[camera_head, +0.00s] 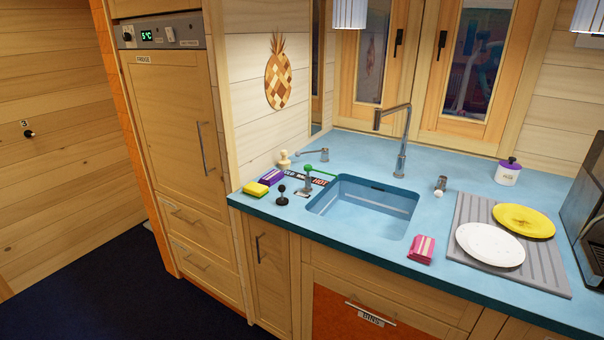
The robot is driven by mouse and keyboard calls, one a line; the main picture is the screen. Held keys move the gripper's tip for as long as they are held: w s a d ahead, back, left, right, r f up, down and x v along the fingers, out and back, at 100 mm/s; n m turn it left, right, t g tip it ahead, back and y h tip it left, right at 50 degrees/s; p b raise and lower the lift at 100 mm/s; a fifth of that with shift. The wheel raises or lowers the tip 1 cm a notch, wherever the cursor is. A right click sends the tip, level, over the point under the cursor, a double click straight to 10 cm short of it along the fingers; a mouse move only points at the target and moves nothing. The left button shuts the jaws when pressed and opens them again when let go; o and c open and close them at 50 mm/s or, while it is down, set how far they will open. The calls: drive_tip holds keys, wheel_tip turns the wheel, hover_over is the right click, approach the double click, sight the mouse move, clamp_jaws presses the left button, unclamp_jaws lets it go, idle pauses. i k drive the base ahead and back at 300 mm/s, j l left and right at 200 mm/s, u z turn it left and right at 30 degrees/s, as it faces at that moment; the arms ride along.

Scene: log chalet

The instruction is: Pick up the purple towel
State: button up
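A folded magenta-purple cloth with pale stripes (422,249) lies on the blue counter (340,150), near its front edge. It is just right of the sink (365,205) and left of the grey drying mat (549,274). It looks like the purple towel. A smaller purple block with a pale side (271,176) lies left of the sink, beside a yellow block (255,189); these look like sponges. My gripper is not in view.
A white plate (490,244) and a yellow plate (524,220) rest on the mat. A tall tap (403,140) stands behind the sink. A black knob-topped lever (282,195) and a green-topped one (308,171) stand left of it. A dark appliance (590,215) is at right.

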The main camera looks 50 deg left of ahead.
sight(274, 176)
drive_tip(key=j+u, duration=0.15)
drive_tip(key=u, duration=0.3)
drive_tip(key=j+u, duration=0.15)
drive_tip(key=u, duration=0.25)
drive_tip(key=l+u, duration=0.15)
drive_tip(key=u, duration=0.2)
drive_tip(key=k+l+u, duration=0.1)
drive_tip(key=u, duration=0.25)
